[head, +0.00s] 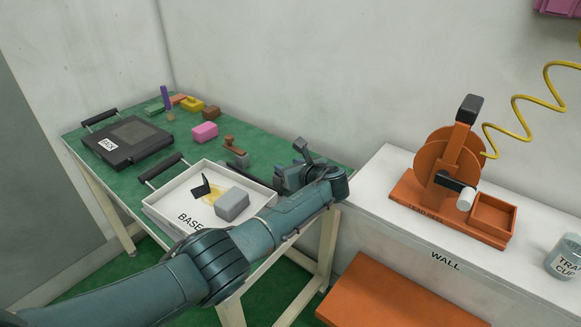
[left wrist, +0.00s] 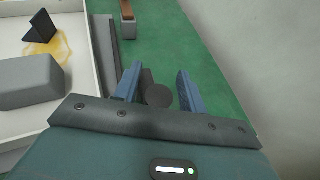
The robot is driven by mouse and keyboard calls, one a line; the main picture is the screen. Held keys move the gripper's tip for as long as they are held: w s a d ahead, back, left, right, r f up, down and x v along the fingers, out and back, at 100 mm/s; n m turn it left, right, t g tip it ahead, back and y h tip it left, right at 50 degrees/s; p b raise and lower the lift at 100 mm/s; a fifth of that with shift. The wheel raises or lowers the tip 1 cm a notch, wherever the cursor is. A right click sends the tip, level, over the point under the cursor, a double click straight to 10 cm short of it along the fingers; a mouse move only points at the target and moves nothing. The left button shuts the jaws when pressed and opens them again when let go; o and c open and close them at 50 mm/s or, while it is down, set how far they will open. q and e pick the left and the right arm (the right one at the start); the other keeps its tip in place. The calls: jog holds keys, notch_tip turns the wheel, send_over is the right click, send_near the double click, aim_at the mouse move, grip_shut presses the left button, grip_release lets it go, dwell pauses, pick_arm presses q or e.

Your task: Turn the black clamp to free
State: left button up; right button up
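A dark clamp-like part with a round knob (left wrist: 158,95) and a short bar lies between my left fingers in the left wrist view; I take it as the black clamp. In the head view a dark angled lever (head: 302,149) stands up at the same spot by the table's right end; I cannot tell whether it is the same part. My left gripper (head: 289,177) is there, fingers pointing down around the knob. In the left wrist view its two blue fingers (left wrist: 158,88) are apart, with small gaps beside the knob. My right gripper is out of view.
The white tray (head: 161,222) marked BASE, holding a grey block (head: 232,204) and a black piece (head: 201,187), is left of my gripper. A black case (head: 129,143) and a pink block (head: 205,130) lie on the green table (head: 262,152). An orange crank device (head: 452,157) stands right.

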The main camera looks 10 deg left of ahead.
pick_arm(q)
jog(key=p+v, duration=0.3)
jog(key=v, duration=1)
jog(key=shift+r, duration=0.2)
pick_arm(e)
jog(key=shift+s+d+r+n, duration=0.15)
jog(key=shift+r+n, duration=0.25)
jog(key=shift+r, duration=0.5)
